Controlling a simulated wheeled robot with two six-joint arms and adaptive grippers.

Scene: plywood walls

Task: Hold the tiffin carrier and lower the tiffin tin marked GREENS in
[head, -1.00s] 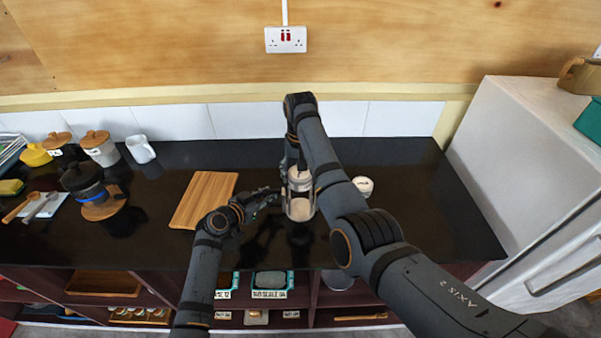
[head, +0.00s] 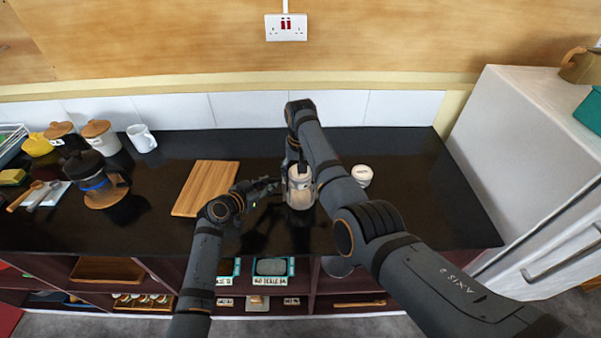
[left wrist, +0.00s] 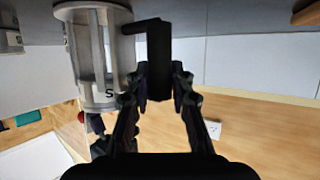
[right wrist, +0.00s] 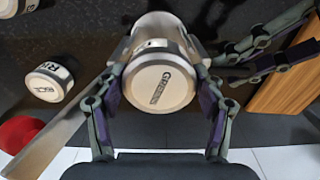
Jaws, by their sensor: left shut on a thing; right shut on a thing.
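The tiffin carrier (head: 301,204) stands on the dark counter in the head view. In the left wrist view the carrier (left wrist: 84,55) appears upside down, with its black side handle (left wrist: 159,50). My left gripper (left wrist: 160,78) is shut on that handle. The GREENS tin (head: 300,176) is pale metal and upright, at least partly inside the carrier's frame. My right gripper (right wrist: 165,90) is shut around its sides from above. In the right wrist view the GREENS tin (right wrist: 158,85) shows its marked lid. How far its base is from what lies below is hidden.
Another pale tin (head: 362,175) stands right of the carrier; its lettering is partly readable in the right wrist view (right wrist: 49,80). A wooden board (head: 205,188) lies to the left. Jars, a mug (head: 141,138) and a dark pot (head: 90,175) stand further left.

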